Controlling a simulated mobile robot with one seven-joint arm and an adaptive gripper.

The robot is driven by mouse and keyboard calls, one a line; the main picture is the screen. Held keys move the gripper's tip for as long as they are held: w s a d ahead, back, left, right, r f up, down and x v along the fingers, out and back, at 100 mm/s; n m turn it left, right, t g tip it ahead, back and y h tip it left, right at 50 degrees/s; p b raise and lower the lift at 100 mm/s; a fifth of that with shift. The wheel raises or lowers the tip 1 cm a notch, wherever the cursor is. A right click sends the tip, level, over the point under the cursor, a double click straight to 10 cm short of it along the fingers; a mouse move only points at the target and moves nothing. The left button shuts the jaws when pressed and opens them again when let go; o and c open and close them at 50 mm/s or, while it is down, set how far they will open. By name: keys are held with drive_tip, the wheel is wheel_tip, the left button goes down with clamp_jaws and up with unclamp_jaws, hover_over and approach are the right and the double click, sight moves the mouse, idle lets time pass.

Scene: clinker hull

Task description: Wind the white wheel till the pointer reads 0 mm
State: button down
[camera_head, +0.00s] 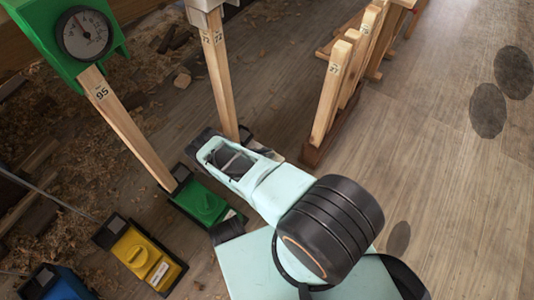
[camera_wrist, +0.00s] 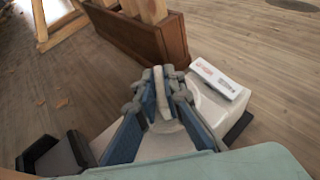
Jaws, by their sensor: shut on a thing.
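My gripper (camera_wrist: 160,85) is shut on a white upright part of the white wheel (camera_wrist: 168,135) in the wrist view, one blue-padded finger on each side. The wheel sits on a white box (camera_wrist: 205,105) with a label. In the head view my wrist hides the wheel and most of its box. A wooden post (camera_head: 219,80), numbered what looks like 77, rises behind my wrist to a pale housing (camera_head: 207,5) at the top edge. That housing's dial and pointer are out of view, so I cannot read it.
A green gauge (camera_head: 86,36) on a post marked 95 stands left, above a green box (camera_head: 205,203). A yellow box (camera_head: 138,255) and a blue box (camera_head: 55,283) are lower left. A wooden rack (camera_head: 333,85) stands close beyond my gripper. Open floor lies right.

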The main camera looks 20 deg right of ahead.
drive_tip(key=shift+s+g, duration=0.15)
drive_tip(key=shift+g, duration=0.15)
drive_tip(key=c, duration=2)
unclamp_jaws()
drive_tip(key=shift+c, duration=0.2)
drive_tip(key=shift+v, duration=3.75)
